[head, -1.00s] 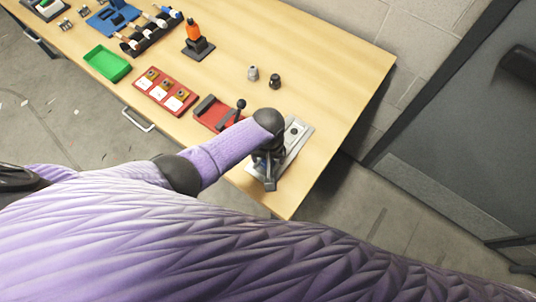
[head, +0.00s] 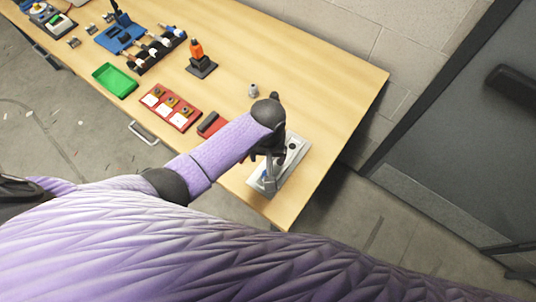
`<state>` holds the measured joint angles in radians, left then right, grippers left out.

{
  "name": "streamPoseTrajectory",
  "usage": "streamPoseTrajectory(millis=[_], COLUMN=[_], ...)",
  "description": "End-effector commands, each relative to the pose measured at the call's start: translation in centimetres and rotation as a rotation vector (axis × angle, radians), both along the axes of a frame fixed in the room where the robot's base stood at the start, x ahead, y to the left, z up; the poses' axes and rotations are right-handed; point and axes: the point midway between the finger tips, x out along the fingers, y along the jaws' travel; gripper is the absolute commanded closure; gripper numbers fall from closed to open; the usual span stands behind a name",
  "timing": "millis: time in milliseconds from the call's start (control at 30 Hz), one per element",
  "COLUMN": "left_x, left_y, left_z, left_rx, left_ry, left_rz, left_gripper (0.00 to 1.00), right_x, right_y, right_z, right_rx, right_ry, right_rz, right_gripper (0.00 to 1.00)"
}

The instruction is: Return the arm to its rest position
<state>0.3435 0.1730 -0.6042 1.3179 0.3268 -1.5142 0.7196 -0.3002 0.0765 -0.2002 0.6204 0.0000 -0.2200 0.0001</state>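My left arm, in purple sleeving, comes in from the left across the front of the table. Its dark wrist covers part of the table's right end. My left gripper (head: 268,172) points down over a grey metal plate fixture (head: 284,170) at the table's front right corner. The fingers are small and partly hidden by the wrist, so I cannot tell whether they are open or hold anything. My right gripper is out of view.
The wooden table (head: 330,75) holds a red block (head: 211,124) partly behind my forearm, a small grey knob (head: 253,90), a red tray (head: 170,107), an orange-topped stand (head: 200,62) and a green bin (head: 115,80). A dark door (head: 470,120) stands at right.

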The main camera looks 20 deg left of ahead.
Motion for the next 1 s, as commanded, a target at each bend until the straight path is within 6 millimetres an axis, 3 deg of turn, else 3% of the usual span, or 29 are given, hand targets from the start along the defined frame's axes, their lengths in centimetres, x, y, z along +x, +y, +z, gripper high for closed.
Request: streamPoseTrajectory(millis=[233, 367, 467, 1000], left_x=[-0.4, -3.4, -5.8, -14.1], left_y=[-0.2, -1.4, -1.1, 6.2], left_z=[0.0, 0.6, 1.8, 9.0], left_rx=[-0.012, -0.087, -0.121, 0.042], left_ry=[-0.003, -0.052, -0.113, -0.303], left_rz=[-0.014, -0.119, -0.194, -0.368], left_gripper=[0.17, 0.17, 0.17, 0.17], right_x=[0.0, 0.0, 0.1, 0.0], right_y=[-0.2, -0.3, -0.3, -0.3], right_z=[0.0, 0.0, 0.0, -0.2], right_rx=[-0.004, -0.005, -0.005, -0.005], right_ry=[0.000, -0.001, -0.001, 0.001], right_rz=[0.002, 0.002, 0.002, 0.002], right_gripper=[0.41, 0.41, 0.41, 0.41])
